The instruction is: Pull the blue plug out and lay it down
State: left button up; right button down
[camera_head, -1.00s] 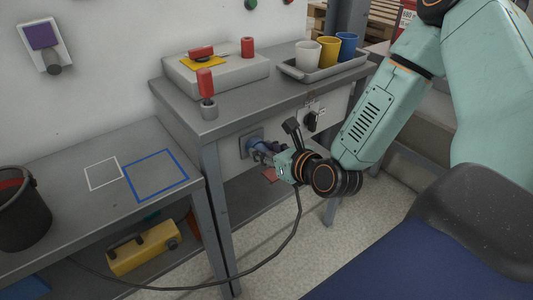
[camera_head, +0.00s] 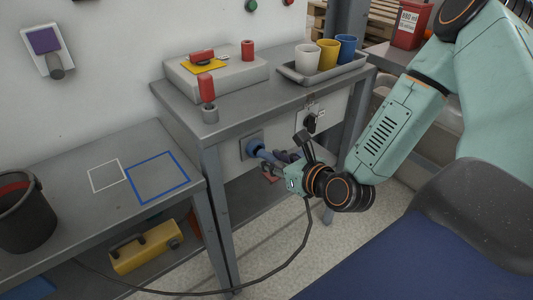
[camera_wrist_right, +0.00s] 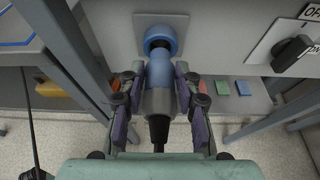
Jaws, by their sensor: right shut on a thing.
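The blue plug (camera_head: 267,155) sticks out towards me from the blue socket (camera_head: 252,144) on the bench's front panel. In the wrist view the plug (camera_wrist_right: 160,69) has a blue front and a grey body, and its front is at the round mouth of the socket (camera_wrist_right: 160,36). I cannot tell whether its tip is fully clear of it. My right gripper (camera_head: 276,166) is shut on the plug, with fingers on both sides of its body in the wrist view (camera_wrist_right: 160,92). A dark cable (camera_head: 300,246) hangs from the plug. My left gripper is not in view.
The lower bench at left has a blue outlined square (camera_head: 186,183), a white outlined square (camera_head: 90,181) and a dark bucket (camera_head: 28,227). A rotary switch (camera_head: 311,121) is right of the socket. A tray (camera_head: 298,76) with cups stands above.

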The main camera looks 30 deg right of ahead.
jog(key=shift+s+d+p, duration=0.1)
jog(key=shift+s+p, duration=0.4)
jog(key=shift+s, duration=0.55)
jog(key=shift+s, duration=0.1)
jog(key=shift+s+d+p, duration=0.15)
jog(key=shift+s+p, duration=0.9)
jog(key=shift+s, duration=0.85)
